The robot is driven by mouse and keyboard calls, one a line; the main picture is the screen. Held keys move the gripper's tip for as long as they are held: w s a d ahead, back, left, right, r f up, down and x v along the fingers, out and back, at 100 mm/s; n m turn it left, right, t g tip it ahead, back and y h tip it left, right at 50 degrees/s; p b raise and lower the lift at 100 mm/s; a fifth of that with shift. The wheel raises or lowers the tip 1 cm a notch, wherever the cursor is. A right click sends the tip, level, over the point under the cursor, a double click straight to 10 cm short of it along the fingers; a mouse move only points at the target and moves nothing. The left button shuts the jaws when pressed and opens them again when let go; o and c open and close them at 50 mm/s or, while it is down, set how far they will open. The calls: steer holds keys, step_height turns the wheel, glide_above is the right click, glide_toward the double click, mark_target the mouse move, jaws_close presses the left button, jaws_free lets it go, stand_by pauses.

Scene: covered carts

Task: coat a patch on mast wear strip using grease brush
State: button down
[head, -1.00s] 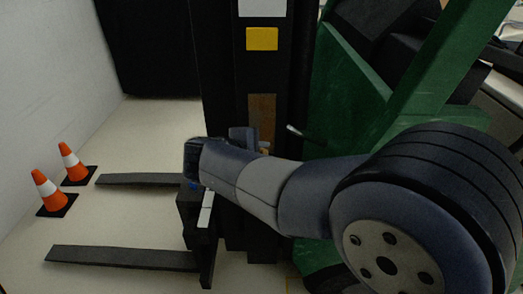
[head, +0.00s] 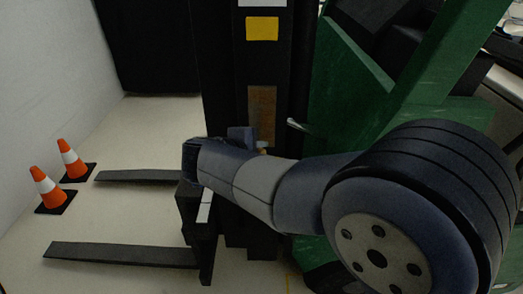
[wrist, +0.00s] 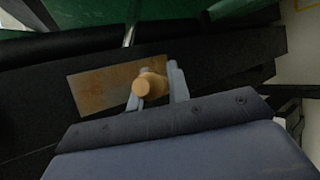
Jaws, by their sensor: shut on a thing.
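The mast wear strip is a brown, mottled rectangle (head: 262,112) on the dark mast. In the wrist view the strip (wrist: 103,86) lies beyond and to the left of my fingers. My gripper (wrist: 159,87) is shut on the grease brush, whose round wooden handle end (wrist: 150,86) points at the wrist camera. The bristles are hidden behind the handle, so I cannot tell whether they touch the strip. In the head view my gripper (head: 245,138) is at the strip's lower end, partly hidden by my wrist.
The forklift's dark mast carries a yellow label (head: 262,28). Its green body (head: 345,90) stands right of the mast, with a pale lever (head: 297,125) near the strip. Two forks (head: 122,256) reach left over the floor. Two orange cones (head: 47,187) stand by the left wall.

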steer(key=shift+a, duration=0.3)
steer(key=shift+r, duration=0.15)
steer(key=shift+w+r+p, duration=0.1)
steer(key=shift+r+p, duration=1.15)
steer(key=shift+r, duration=0.3)
steer(key=shift+w+r+p, duration=0.1)
steer(key=shift+r+p, duration=1.2)
steer(key=shift+r, duration=0.35)
steer(key=shift+r+p, duration=1.25)
steer(key=shift+r, duration=0.2)
